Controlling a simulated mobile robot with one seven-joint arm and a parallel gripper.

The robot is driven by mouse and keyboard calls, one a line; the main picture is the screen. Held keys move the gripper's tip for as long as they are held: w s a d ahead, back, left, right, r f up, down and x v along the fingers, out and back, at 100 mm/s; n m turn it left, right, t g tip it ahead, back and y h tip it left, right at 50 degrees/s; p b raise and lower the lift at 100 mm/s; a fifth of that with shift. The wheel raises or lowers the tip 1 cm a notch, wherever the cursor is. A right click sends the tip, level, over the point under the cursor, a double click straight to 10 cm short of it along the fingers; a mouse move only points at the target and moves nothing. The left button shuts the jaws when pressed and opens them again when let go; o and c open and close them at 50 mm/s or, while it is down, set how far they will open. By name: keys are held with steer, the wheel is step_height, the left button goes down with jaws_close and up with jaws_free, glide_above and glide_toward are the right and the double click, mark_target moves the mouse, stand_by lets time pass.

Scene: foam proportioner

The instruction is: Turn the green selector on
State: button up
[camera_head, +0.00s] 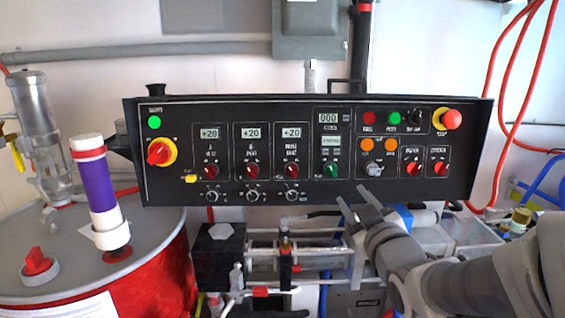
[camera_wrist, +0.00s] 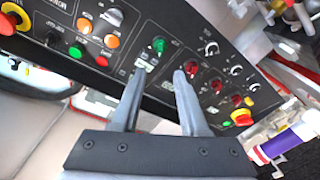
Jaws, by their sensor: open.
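The green selector (camera_head: 331,168) is a small knob low on the black control panel (camera_head: 225,113), right of the row of red knobs and under a small display. It also shows in the wrist view (camera_wrist: 159,45), just beyond my fingertips and between their lines. Its exact turn position is too small to read. My gripper (camera_head: 352,200) is open and empty, with its fingers pointing up at the panel, below and slightly right of the selector. In the wrist view my gripper (camera_wrist: 159,75) shows two parted fingers, with nothing between them and apart from the knob.
Close to the selector are a red knob (camera_head: 292,170), orange buttons (camera_head: 366,145) and a grey knob (camera_head: 374,170). A red emergency button (camera_head: 451,119) is at the panel's right. Pipes (camera_head: 300,255) run below the panel; a red drum (camera_head: 155,255) stands left.

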mark_target(333, 172)
steer(key=w+p, duration=0.1)
steer(key=w, duration=0.3)
steer(key=w+p, duration=0.1)
steer(key=w, duration=0.3)
steer(key=w+a+p, duration=0.1)
steer(key=w, duration=0.3)
steer(key=shift+a, duration=0.1)
jaws_close()
